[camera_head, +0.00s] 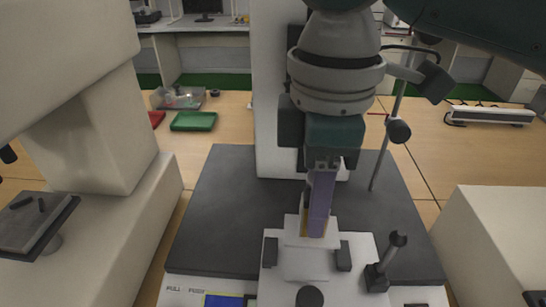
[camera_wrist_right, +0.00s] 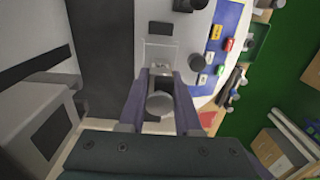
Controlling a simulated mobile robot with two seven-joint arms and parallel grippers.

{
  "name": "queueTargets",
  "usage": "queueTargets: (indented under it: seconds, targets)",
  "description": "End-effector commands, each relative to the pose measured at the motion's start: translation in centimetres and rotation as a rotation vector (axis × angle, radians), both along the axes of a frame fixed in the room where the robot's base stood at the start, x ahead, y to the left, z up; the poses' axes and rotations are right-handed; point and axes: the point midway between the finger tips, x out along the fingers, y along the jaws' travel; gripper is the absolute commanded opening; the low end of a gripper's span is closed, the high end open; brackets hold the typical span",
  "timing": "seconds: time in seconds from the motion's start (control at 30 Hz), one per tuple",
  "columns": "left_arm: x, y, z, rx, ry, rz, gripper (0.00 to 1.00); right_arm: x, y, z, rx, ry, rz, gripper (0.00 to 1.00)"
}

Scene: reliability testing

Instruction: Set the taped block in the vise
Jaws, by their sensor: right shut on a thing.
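My right gripper (camera_head: 318,230) reaches down from the top in the head view, its purple fingers over the middle of the test machine. It is shut on the taped block, which the fingers mostly hide; a thin yellow strip (camera_head: 304,224) shows beside them. The vise (camera_head: 308,263) is the pale fixture with dark side pieces right below and around the fingertips. In the wrist view the two fingertips (camera_wrist_right: 160,76) close on a small piece at the clear and pale fixture. I cannot tell whether the block touches the vise floor. My left gripper is not in view.
A dark base plate (camera_head: 225,215) surrounds the vise. A lever with a black knob (camera_head: 388,258) stands close on the right, and a thin upright rod (camera_head: 385,155) behind it. A green tray (camera_head: 193,121) and a clear bin (camera_head: 178,98) lie at the back left.

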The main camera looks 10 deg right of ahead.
Motion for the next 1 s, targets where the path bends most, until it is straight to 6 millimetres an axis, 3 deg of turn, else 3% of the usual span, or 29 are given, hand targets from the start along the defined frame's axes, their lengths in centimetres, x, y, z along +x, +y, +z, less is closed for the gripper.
queueTargets:
  seconds: [0.4, 0.83, 0.87, 1.0]
  targets:
    - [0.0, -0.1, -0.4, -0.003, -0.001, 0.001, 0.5, 0.0, 0.0, -5.2, 0.0, 0.0, 0.0, 0.0]
    - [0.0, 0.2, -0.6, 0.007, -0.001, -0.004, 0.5, 0.0, 0.1, -5.9, 0.002, -0.002, 0.001, 0.0]
    - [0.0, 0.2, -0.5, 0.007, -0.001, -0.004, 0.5, 0.0, 0.0, -5.9, 0.001, 0.0, 0.001, 0.36]
    - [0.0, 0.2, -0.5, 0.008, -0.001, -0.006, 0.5, 0.0, 0.0, -5.8, 0.001, -0.001, 0.001, 0.51]
